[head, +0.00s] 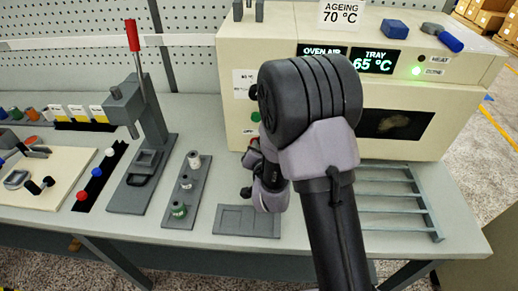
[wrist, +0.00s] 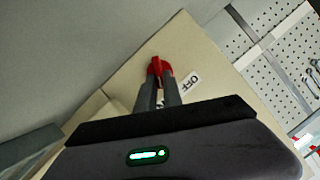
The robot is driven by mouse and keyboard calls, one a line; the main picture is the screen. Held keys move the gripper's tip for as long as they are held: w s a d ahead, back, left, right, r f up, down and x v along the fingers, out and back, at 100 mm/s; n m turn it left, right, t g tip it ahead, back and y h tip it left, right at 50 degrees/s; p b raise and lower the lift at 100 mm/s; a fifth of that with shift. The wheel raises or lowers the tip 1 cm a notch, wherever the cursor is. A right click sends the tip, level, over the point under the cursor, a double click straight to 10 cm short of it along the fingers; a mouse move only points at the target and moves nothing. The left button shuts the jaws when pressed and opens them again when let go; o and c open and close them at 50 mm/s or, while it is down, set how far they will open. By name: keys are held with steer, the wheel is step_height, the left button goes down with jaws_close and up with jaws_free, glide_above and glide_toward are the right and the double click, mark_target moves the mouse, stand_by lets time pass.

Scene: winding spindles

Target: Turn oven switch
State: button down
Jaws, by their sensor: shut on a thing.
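The cream oven (head: 400,99) stands at the back of the bench, with green displays reading OVEN AIR and TRAY 65 °C. Its red switch (wrist: 155,63) shows in the wrist view beside the OFF label on the oven's front. My gripper (wrist: 158,79) is shut on the red switch, with its two grey fingers close together. In the head view my arm covers most of the gripper and the left part of the oven front. How far the switch is turned cannot be told.
A grey rack (head: 400,211) lies on the bench right of my arm. A flat grey fixture (head: 238,221), a spool holder (head: 182,205) and a red-handled press (head: 145,130) stand to the left. A blue object (head: 394,28) sits on the oven top.

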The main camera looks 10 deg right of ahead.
steer(key=shift+w+a+r+n+g+h+b, duration=0.1)
steer(key=shift+a+n+g+h+b, duration=0.1)
steer(key=shift+n+h+b, duration=0.3)
steer(key=shift+w+a+n+g+h+b, duration=0.1)
steer(key=shift+n+g+h, duration=0.15)
steer(key=shift+n, duration=0.45)
steer(key=shift+a+r+n+h, duration=0.1)
steer(key=shift+a+n+h, duration=0.1)
steer(key=shift+n+h, duration=0.6)
steer(key=shift+w+a+n+g+h+p, duration=0.1)
steer(key=shift+a+n+g+h+p, duration=0.15)
steer(key=shift+n+h+p, duration=0.65)
steer(key=shift+w+a+n+h, duration=0.15)
steer(key=shift+n+h, duration=0.4)
steer(key=shift+n, duration=0.85)
steer(key=shift+a, duration=0.1)
steer(key=c, duration=1.5)
jaws_free()
steer(key=shift+f, duration=0.2)
steer(key=shift+p, duration=0.3)
